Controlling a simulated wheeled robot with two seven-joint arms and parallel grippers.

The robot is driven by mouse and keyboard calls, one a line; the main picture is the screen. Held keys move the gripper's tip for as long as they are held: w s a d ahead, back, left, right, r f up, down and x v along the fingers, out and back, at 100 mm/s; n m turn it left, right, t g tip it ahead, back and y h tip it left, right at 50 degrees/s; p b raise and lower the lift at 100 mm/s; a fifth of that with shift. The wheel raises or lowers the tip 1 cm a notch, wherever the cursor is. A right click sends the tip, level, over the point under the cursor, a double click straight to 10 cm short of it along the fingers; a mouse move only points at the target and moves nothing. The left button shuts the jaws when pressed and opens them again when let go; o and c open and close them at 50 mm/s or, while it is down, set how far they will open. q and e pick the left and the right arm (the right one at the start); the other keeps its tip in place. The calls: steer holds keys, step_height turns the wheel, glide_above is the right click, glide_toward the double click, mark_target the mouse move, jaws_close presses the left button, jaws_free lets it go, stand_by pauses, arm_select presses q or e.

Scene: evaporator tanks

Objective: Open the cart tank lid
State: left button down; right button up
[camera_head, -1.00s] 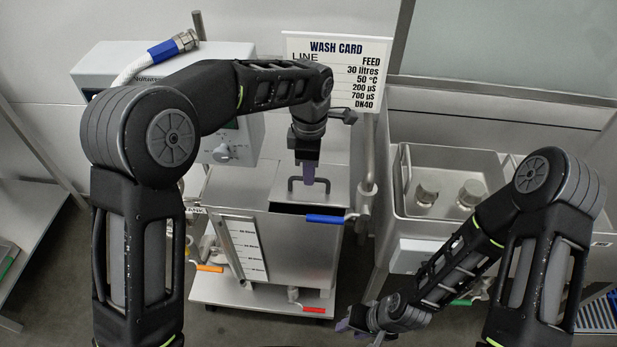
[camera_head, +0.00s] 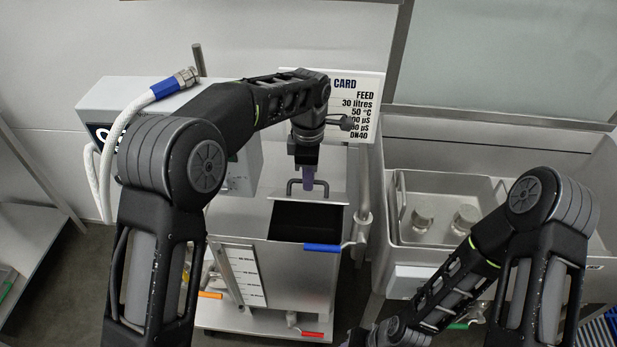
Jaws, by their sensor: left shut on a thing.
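The cart tank (camera_head: 300,278) is a steel box on a low white cart in the middle of the view. Its lid (camera_head: 335,187) is slid back, and the dark inside of the tank shows in front of it. The lid's handle (camera_head: 291,187) is a dark bent bar standing up from the lid. My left gripper (camera_head: 308,184) points down from above and is shut on the handle. My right gripper (camera_head: 380,338) is low at the bottom edge, right of the cart, mostly cut off, and its jaws cannot be made out.
A wash card (camera_head: 362,105) stands behind the tank. A white box with a hose (camera_head: 124,120) is at the back left. A steel sink (camera_head: 440,165) with two round metal pieces is at the right. A blue-handled valve (camera_head: 322,248) sticks out at the tank's front right.

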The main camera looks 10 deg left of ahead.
arm_select(q)
steer(key=c, duration=1.9)
jaws_free()
steer(key=shift+a+f, duration=0.1)
steer(key=shift+f, duration=0.1)
steer(key=o, duration=0.3)
steer(key=shift+w+f, duration=0.1)
steer(key=shift+w, duration=0.2)
steer(key=shift+o, duration=0.5)
steer(key=shift+s, duration=0.2)
steer(key=shift+r, duration=0.2)
steer(key=shift+r+b, duration=0.45)
steer(key=shift+r, duration=3.4)
